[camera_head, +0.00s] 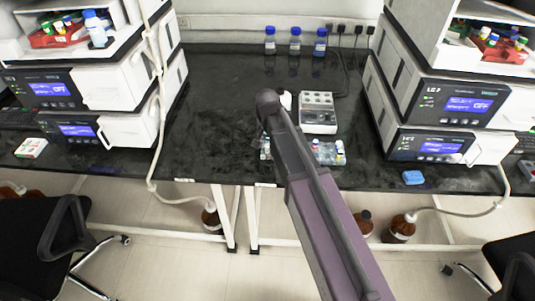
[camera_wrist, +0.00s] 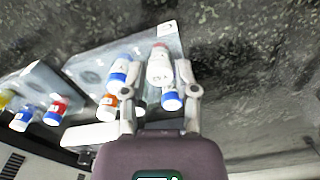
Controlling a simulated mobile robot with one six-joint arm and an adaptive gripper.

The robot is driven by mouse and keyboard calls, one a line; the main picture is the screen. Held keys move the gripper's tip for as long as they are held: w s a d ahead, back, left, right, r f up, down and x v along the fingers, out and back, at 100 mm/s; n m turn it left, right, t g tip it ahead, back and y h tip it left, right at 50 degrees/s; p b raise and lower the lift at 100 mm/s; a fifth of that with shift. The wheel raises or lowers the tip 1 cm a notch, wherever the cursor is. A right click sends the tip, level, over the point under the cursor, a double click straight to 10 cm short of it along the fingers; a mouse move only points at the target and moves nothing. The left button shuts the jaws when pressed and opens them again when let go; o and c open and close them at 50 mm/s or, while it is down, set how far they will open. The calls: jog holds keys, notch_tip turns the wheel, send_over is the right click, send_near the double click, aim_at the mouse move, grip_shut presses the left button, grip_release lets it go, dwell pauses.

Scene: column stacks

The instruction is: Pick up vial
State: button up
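Several small capped vials stand close together on a grey rack in the wrist view. A white vial with a reddish top (camera_wrist: 160,66) and a white-and-blue vial (camera_wrist: 121,72) are nearest my gripper's fingertips. A blue-capped vial (camera_wrist: 172,99) and an orange-capped vial (camera_wrist: 106,106) are partly hidden behind the fingers. My gripper (camera_wrist: 157,78) is open over this group, the white vial lying between its fingers in the picture; contact cannot be told. In the head view, my arm hides part of the rack (camera_head: 329,159), and my gripper is mostly hidden.
A second holder (camera_wrist: 42,82) with red- and blue-capped vials is at left in the wrist view. On the black bench (camera_head: 215,120), a grey device (camera_head: 318,112) stands just behind. Three blue-capped bottles (camera_head: 295,42) stand at the back. Instrument stacks flank both sides.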

jog(key=shift+f, duration=0.45)
dwell(0.3)
jog(key=c, duration=0.5)
